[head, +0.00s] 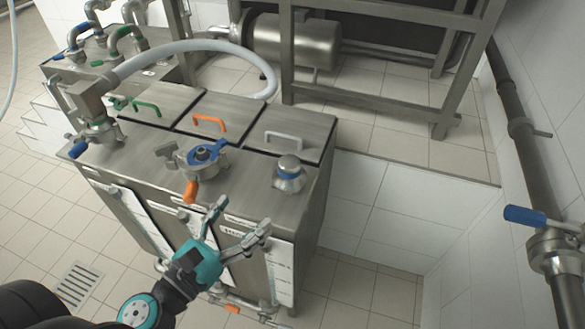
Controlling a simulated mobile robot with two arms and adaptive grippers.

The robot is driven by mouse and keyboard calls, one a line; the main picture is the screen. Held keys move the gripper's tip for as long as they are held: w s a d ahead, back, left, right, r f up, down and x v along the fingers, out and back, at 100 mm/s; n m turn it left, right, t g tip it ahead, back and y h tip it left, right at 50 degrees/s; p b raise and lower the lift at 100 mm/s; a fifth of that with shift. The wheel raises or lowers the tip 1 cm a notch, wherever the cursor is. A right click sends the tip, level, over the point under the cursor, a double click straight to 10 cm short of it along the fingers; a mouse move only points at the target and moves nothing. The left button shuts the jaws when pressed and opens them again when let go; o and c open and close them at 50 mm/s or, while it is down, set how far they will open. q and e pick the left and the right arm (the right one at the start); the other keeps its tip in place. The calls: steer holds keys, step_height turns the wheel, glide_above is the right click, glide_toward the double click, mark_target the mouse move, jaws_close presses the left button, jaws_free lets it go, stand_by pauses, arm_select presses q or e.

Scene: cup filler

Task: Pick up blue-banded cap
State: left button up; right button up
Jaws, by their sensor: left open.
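The blue-banded cap (289,172) is a silver, rounded cap with a blue band around it. It sits upright on the right part of the steel cabinet's top (245,172), near the front edge. My left gripper (243,215) is teal and grey. In the picture it lies below and to the left of the cap, by the cabinet's front edge. Its fingers are spread wide and nothing is between them. The cap is in full view and apart from the fingers. My right gripper is not in view.
A clamp fitting (203,158) with a blue lever and an orange handle (190,191) stands left of the cap. Lids with green, orange (209,122) and white handles (284,138) lie behind. A grey hose (245,58) arches over the back. A blue-handled pipe valve (524,216) is at far right.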

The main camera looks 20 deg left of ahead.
mark_target(283, 173)
arm_select(q)
steer(key=p+x, duration=0.4)
steer(key=x, duration=0.5)
steer(key=shift+w+r+p, duration=0.1)
steer(key=shift+w+p, duration=0.15)
steer(key=shift+p, duration=0.05)
steer(key=p+x, duration=0.2)
steer(key=x, duration=0.3)
steer(key=shift+w+d, duration=0.15)
steer(key=shift+d, duration=0.05)
steer(key=shift+w+d, duration=0.1)
steer(key=shift+w, duration=0.15)
steer(key=shift+s, duration=0.1)
steer(key=shift+c, duration=0.2)
jaws_close()
